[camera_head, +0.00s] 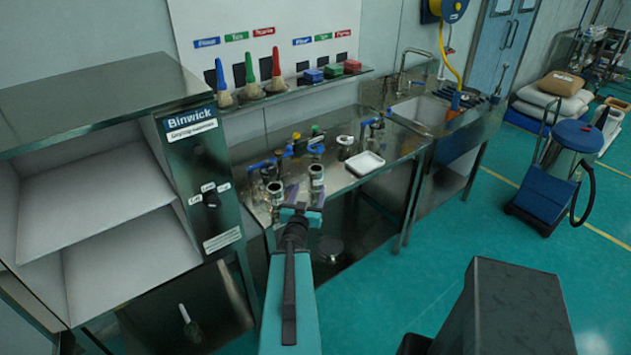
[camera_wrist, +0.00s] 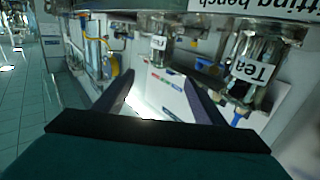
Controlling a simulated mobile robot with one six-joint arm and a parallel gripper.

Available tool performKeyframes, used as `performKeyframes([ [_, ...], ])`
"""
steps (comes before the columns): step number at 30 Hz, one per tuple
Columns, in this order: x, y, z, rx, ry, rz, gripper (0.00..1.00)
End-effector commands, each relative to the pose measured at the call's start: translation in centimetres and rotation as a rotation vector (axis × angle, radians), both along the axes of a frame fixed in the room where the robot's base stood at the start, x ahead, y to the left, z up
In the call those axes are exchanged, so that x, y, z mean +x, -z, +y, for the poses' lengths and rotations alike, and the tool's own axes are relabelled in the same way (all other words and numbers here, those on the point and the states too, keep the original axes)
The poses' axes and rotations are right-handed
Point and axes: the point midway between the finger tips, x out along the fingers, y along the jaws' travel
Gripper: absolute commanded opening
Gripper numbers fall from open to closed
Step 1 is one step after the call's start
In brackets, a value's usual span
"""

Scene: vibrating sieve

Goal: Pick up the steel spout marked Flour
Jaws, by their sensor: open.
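In the wrist view, which is upside down, a steel spout with a small white label (camera_wrist: 158,45) hangs near the top middle. Its label seems to begin "Fl". A larger steel spout marked Tea (camera_wrist: 247,68) is to its right. In the head view two steel cylinders stand at the bench's front: the right one (camera_head: 316,173) seems to be the Flour spout, the left one (camera_head: 275,190) the Tea spout. My gripper (camera_wrist: 157,78) is open and empty, its fingers apart. The Flour spout shows beyond the gap between the fingertips. In the head view my gripper (camera_head: 302,204) is just in front of the spouts.
The steel bench (camera_head: 395,150) also carries blue-handled clamps (camera_head: 262,164) and a white tray (camera_head: 364,163). A shelf (camera_head: 300,86) behind holds brushes and coloured blocks. A steel cabinet (camera_head: 205,180) stands close on the left.

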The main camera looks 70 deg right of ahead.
Motion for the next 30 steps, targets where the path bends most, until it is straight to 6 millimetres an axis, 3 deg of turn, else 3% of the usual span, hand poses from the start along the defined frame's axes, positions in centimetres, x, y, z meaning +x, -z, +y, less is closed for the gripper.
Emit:
performKeyframes([
  [30, 0.3, 0.3, -2.4, -0.002, 0.003, -0.001, 0.64],
])
